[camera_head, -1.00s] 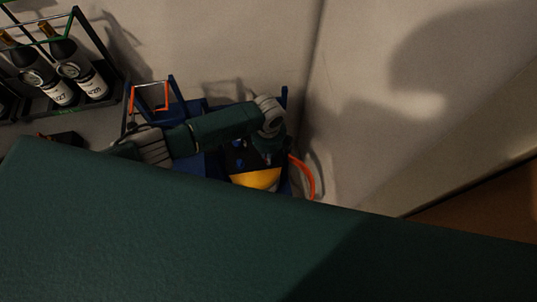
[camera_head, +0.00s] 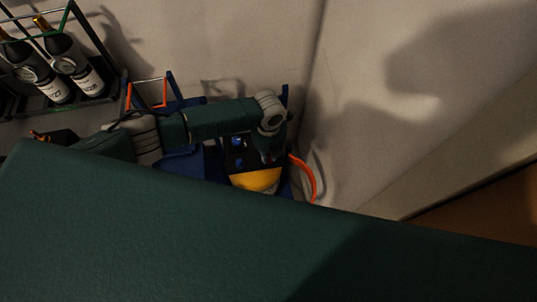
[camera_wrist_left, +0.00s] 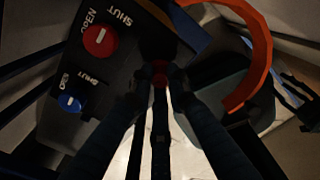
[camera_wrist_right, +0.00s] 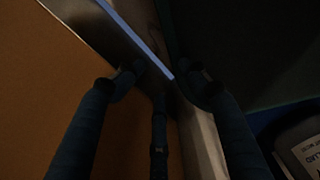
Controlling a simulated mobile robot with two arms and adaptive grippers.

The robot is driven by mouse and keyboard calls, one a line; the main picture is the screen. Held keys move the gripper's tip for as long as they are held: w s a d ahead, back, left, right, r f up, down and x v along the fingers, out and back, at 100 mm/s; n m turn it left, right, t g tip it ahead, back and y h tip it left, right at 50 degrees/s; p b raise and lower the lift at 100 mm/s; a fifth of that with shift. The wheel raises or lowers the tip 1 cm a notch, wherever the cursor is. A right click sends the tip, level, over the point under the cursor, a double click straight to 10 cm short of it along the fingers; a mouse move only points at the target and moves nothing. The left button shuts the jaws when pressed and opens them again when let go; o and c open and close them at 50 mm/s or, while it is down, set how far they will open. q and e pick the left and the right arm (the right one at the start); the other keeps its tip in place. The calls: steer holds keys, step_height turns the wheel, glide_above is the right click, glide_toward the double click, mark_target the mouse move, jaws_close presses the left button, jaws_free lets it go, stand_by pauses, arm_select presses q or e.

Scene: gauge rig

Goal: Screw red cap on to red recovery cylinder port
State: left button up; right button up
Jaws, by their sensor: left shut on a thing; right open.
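My left gripper (camera_wrist_left: 160,82) is shut on a small red piece, the red cap (camera_wrist_left: 160,70), in the left wrist view. The fingers hide most of it. It is beside a dark panel (camera_wrist_left: 125,65) with a red knob (camera_wrist_left: 100,40) and a blue knob (camera_wrist_left: 69,103) marked OPEN and SHUT. I cannot make out the red port or whether the cap touches it. In the head view the left gripper (camera_head: 268,157) points down beside the panel, above a yellow rounded cylinder top (camera_head: 256,180). My right gripper (camera_wrist_right: 165,75) is open and empty in the right wrist view.
A rack (camera_head: 95,45) with dark bottles (camera_head: 75,65) stands at upper left. An orange-framed blue stand (camera_head: 150,100) is nearer. Walls close in behind.

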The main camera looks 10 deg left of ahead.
steer(key=shift+f, duration=0.15)
arm_select(q)
steer(key=shift+a+f+m+b, duration=0.1)
steer(key=shift+m+b, duration=0.35)
steer(key=shift+m, duration=0.95)
steer(key=shift+c, duration=0.4)
steer(key=o, duration=0.7)
arm_select(e)
steer(key=shift+a+f, duration=0.4)
steer(key=shift+f, duration=0.05)
arm_select(q)
steer(key=shift+o, duration=0.5)
steer(key=o, duration=0.5)
steer(key=shift+c, duration=0.2)
steer(key=shift+r, duration=4.05)
arm_select(e)
steer(key=shift+w+d, duration=0.2)
steer(key=shift+w, duration=0.05)
arm_select(q)
steer(key=shift+r, duration=0.15)
arm_select(e)
steer(key=shift+r, duration=0.15)
